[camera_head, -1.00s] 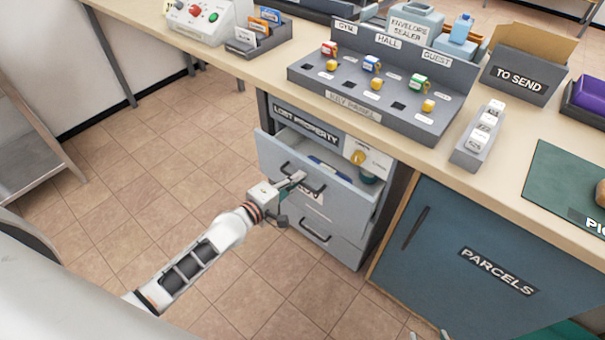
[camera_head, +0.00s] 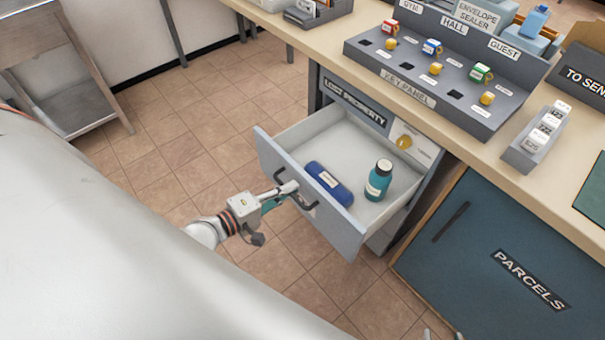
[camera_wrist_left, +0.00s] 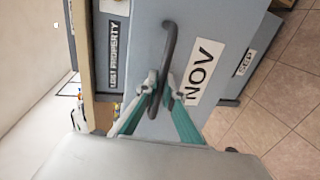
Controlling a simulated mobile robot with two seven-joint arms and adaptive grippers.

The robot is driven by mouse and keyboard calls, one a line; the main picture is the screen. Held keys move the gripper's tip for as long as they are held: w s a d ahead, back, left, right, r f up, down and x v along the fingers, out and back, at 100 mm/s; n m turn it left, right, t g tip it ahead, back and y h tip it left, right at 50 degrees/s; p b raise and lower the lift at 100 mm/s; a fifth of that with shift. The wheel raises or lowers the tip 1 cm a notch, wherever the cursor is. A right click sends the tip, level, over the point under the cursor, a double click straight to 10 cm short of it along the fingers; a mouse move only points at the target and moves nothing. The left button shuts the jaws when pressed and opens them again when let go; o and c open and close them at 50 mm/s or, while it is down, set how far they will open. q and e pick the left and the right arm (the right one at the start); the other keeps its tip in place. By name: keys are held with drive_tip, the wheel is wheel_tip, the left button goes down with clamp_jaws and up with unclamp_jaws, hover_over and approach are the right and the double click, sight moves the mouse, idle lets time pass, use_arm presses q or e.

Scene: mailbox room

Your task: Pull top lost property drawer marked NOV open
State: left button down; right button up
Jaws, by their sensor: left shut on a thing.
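The top lost property drawer (camera_head: 280,165) is pulled well out of its cabinet under the counter. In the left wrist view its grey front (camera_wrist_left: 140,60) carries the NOV label (camera_wrist_left: 199,72) and a dark bar handle (camera_wrist_left: 167,60). My left gripper (camera_head: 290,190) is shut on this handle, and its fingers meet around the bar in the left wrist view (camera_wrist_left: 155,95). Inside the drawer lie a blue cylindrical case (camera_head: 329,183) and an upright teal bottle (camera_head: 379,180).
A lower drawer with a SEP label (camera_wrist_left: 245,62) is in the left wrist view. The blue PARCELS door (camera_head: 500,250) stands right of the drawers. The key panel (camera_head: 440,90) sits on the counter above. Tiled floor left of the drawer is clear.

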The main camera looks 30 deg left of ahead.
use_arm(q)
drive_tip(key=shift+f+v, duration=0.2)
drive_tip(key=shift+v, duration=0.7)
drive_tip(key=shift+f+v, duration=0.2)
drive_tip(key=shift+v, duration=0.7)
use_arm(e)
drive_tip(key=shift+w+r, duration=0.1)
drive_tip(key=shift+w, duration=0.05)
use_arm(q)
drive_tip(key=c, duration=2.2)
unclamp_jaws()
drive_tip(key=v, duration=1.2)
drive_tip(key=shift+s, duration=0.1)
